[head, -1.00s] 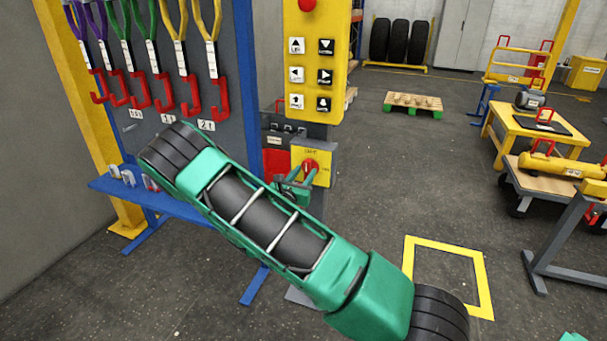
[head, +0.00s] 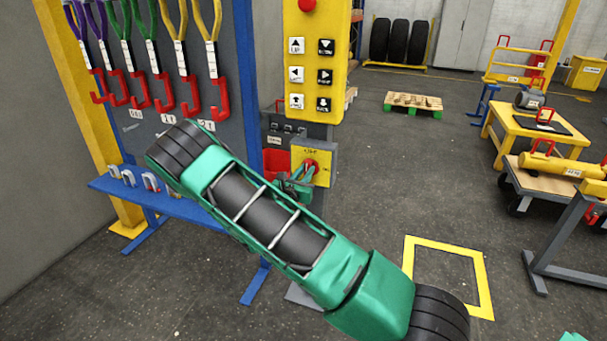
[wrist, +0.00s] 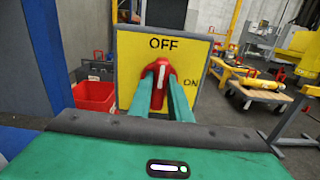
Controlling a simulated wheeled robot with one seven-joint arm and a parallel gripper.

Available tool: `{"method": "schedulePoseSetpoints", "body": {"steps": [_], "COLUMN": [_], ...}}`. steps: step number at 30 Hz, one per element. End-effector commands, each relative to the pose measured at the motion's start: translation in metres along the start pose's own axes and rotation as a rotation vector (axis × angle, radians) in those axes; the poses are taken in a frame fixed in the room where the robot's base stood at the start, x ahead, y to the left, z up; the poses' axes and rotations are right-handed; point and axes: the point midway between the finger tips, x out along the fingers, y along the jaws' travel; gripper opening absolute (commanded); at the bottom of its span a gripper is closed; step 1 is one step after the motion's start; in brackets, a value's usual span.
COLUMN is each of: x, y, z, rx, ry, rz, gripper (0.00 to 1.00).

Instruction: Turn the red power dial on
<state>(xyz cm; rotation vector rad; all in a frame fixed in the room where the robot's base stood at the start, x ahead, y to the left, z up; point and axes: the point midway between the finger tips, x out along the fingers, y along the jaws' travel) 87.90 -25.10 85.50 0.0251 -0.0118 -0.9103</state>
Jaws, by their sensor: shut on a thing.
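The red power dial (wrist: 160,88) sits on a yellow plate (wrist: 185,55) marked OFF at the top and ON at the right. In the wrist view the dial's white mark is upright, towards OFF. My gripper (wrist: 160,78) has one green finger on each side of the dial and is shut on it. In the head view the dial (head: 311,166) shows on its yellow plate, with my gripper (head: 303,176) at its left, partly hiding it. The fingertips are small there.
A yellow button panel (head: 318,60) rises above the dial box. A blue rack (head: 190,85) with hanging slings and red hooks stands at left. A red bin (wrist: 93,96) is behind, left of the dial in the wrist view.

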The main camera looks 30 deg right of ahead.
Motion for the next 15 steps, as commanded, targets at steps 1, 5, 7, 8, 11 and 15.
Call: {"method": "schedulePoseSetpoints", "body": {"steps": [1,5,7,8,11,15], "x": [-0.0005,-0.0006,-0.0007,-0.0007,-0.0008,-0.0010], "y": [0.0015,0.0010,0.0006,0.0005,-0.0003,-0.0015], "z": [-0.0002,-0.0003,-0.0004,-0.0005,-0.0008,-0.0015], "rx": [0.015,0.079,0.127,0.150,0.234,0.367], "ry": [0.000,0.001,0.001,0.001,0.002,0.002], "rz": [0.004,0.004,0.004,0.004,0.004,0.005], "gripper": [0.00,0.00,0.00,0.00,0.00,0.00]}}
